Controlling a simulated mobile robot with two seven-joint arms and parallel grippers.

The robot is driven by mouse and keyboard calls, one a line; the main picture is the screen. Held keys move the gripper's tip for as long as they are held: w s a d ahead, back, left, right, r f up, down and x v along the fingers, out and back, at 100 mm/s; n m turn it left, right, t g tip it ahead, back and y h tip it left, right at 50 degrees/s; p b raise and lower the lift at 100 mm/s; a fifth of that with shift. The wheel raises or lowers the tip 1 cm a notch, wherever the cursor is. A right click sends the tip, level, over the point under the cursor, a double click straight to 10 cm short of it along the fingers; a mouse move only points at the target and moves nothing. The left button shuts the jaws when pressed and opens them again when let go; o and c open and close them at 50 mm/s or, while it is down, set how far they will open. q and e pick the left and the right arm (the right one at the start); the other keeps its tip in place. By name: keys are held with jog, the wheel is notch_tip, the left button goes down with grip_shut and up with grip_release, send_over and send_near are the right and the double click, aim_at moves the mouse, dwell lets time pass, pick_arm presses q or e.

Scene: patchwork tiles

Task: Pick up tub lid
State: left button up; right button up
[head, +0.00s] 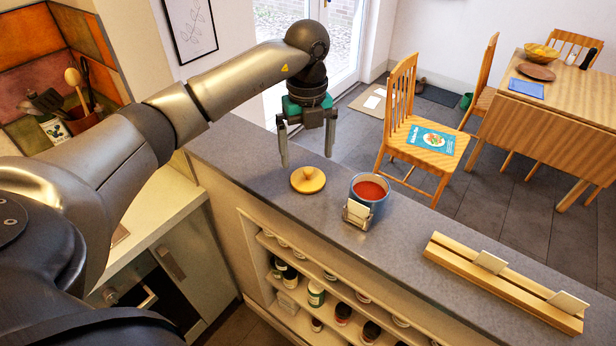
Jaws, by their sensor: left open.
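The tub lid (308,181) is a round yellow wooden-looking disc with a small knob on top. It lies flat on the grey counter. A blue-grey tub (354,205) with a red inside stands open just to its right. My left gripper (307,160) points down above the lid, with its two fingers apart and nothing between them. The fingertips look a little above the counter and the lid; the exact gap is hard to tell. My right gripper does not show.
A small card holder (356,213) stands in front of the tub. A wooden rail with white cards (500,284) lies on the counter at right. Shelves with jars (316,294) sit below the counter. A chair (408,128) and a table (545,105) stand behind it.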

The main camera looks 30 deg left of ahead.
aim_at(307, 170)
pick_arm(q)
jog(key=shift+f+p, duration=0.55)
jog(key=shift+f, duration=2.2)
jog(key=shift+c, duration=0.2)
jog(key=c, duration=0.9)
